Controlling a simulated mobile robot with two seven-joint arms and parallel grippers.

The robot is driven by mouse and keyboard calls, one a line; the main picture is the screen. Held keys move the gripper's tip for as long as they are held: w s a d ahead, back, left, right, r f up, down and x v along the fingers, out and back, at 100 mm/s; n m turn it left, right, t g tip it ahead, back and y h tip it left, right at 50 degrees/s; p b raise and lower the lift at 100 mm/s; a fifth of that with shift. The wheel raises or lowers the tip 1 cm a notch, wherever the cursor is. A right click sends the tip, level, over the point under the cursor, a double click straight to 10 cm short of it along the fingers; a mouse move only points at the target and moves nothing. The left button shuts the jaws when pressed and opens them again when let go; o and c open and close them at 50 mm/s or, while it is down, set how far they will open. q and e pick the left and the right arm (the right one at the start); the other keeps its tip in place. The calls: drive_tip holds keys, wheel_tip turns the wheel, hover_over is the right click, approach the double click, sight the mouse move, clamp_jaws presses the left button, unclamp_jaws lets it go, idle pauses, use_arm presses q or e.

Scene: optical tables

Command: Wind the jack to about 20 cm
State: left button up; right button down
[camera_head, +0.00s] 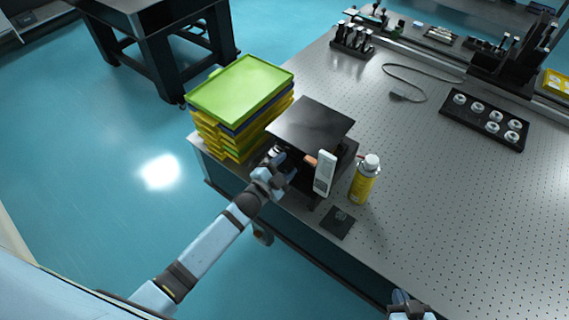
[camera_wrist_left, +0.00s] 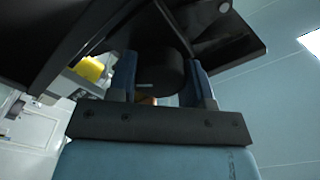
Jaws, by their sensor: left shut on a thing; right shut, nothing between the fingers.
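The jack has a flat black square top plate (camera_head: 311,126) and stands near the table's front edge, its body partly hidden under the plate and behind my arm. My left gripper (camera_head: 283,166) is at the jack's near left side, below the top plate. In the left wrist view the fingers (camera_wrist_left: 166,85) are shut on a round black knob (camera_wrist_left: 158,72) of the jack. A pale upright device with a small display (camera_head: 325,173) stands just right of the jack. My right gripper (camera_head: 409,306) is at the bottom edge, shut and empty, away from the jack.
Stacked trays (camera_head: 240,90), green on top, stand close to the jack's left. A yellow bottle (camera_head: 364,178) and a small black plate (camera_head: 338,223) are to the right. A black tray of round parts (camera_head: 485,119) is farther off. The right tabletop (camera_head: 450,210) is clear.

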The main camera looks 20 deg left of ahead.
use_arm(q)
drive_tip(key=shift+n, duration=0.6)
drive_tip(key=o, duration=0.9)
drive_tip(key=b+v, duration=0.2)
drive_tip(key=v, duration=1.2)
drive_tip(key=shift+w, duration=0.1)
